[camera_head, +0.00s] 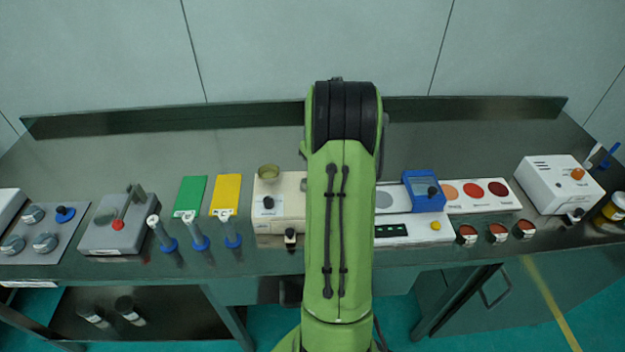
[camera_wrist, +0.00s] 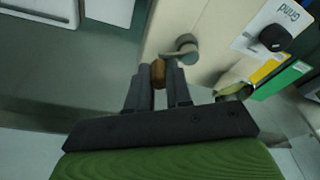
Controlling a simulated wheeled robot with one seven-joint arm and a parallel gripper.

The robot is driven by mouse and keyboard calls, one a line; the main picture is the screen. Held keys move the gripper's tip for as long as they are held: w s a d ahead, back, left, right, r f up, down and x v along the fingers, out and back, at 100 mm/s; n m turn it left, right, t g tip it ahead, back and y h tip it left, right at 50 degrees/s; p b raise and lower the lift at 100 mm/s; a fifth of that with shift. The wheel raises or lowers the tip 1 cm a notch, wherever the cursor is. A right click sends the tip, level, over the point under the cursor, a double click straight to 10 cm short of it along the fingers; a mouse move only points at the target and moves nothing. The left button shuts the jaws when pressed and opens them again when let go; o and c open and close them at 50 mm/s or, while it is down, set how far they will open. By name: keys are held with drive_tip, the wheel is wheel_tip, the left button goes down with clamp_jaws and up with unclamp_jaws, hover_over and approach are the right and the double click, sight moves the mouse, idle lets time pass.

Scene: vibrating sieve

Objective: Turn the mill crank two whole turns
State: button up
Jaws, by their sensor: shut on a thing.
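The mill is a beige box (camera_head: 278,222) at the middle of the bench in the head view, its right part hidden behind my arm. In the wrist view its beige side (camera_wrist: 215,25) bears the crank (camera_wrist: 186,46), a grey metal hub and arm with a brown handle (camera_wrist: 159,74). My gripper (camera_wrist: 160,88) is shut on the brown handle, one finger on each side. My gripper and the crank are hidden by my arm in the head view.
The mill carries a black knob (camera_head: 269,202) and a brass-coloured cup (camera_head: 269,171). A white device with a blue block (camera_head: 424,190) stands right of my arm. Green (camera_head: 190,195) and yellow (camera_head: 227,193) plates lie to the left. The bench behind is clear.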

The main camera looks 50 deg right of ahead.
drive_tip(key=shift+s+a+f, duration=0.1)
drive_tip(key=shift+s+f, duration=0.35)
drive_tip(key=shift+f, duration=0.05)
drive_tip(key=shift+s+a+f+b, duration=0.1)
drive_tip(key=shift+s+b, duration=0.1)
drive_tip(key=shift+b, duration=0.15)
drive_tip(key=shift+s+a, duration=0.2)
drive_tip(key=shift+s, duration=0.1)
drive_tip(key=shift+w+a, duration=0.25)
drive_tip(key=shift+w, duration=0.05)
drive_tip(key=o, duration=0.9)
drive_tip(key=shift+a+r, duration=0.1)
drive_tip(key=shift+r, duration=0.1)
drive_tip(key=shift+c, duration=0.2)
drive_tip(key=shift+w, duration=0.1)
drive_tip(key=shift+r, duration=0.1)
